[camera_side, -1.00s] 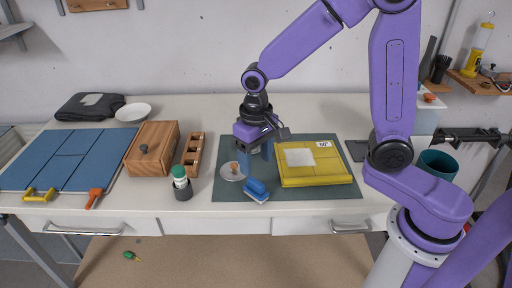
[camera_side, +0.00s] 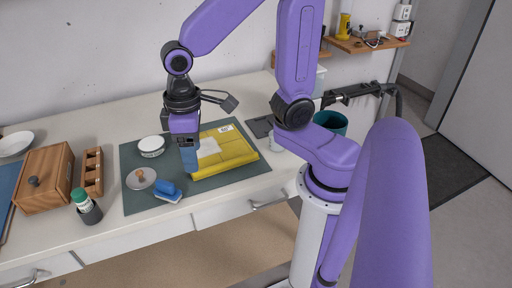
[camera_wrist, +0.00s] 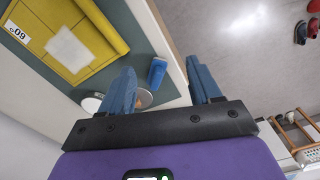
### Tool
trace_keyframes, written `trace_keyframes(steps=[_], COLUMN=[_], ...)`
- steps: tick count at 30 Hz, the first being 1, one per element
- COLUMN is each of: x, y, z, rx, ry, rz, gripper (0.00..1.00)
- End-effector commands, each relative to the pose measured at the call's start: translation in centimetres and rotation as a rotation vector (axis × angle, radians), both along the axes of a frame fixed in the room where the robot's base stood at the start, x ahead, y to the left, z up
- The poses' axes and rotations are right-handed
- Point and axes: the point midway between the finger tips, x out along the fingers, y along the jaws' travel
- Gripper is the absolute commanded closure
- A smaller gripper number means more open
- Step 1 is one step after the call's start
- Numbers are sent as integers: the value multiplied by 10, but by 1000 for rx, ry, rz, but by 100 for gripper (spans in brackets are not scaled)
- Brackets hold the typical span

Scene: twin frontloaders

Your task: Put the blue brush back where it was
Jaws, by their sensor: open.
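The blue brush (camera_side: 165,187) lies on the front part of the dark green mat (camera_side: 133,198), its pale bristle side down. In the wrist view the brush (camera_wrist: 157,72) shows beyond the fingertips, between them in the picture but not gripped. My gripper (camera_side: 189,160) is open and empty, above the mat by the left edge of the yellow folded pack (camera_side: 230,152). In the wrist view its two blue fingers (camera_wrist: 163,85) stand apart.
A round lid with an orange knob (camera_side: 141,179) lies left of the brush, and a white round pot (camera_side: 152,146) stands behind it. A green-capped bottle (camera_side: 87,207), a wooden rack (camera_side: 92,173) and a wooden box (camera_side: 45,180) stand at left.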

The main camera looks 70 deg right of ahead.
Motion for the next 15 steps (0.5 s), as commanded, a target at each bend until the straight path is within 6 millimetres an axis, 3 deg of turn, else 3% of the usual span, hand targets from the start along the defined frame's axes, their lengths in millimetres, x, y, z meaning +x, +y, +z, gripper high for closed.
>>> trace_keyframes(steps=[9, 15], x=[-72, -110], y=[-28, -44], z=[2, 1], rx=[6, 9], ry=[-9, -13], rz=[348, 528], gripper=[37, 37])
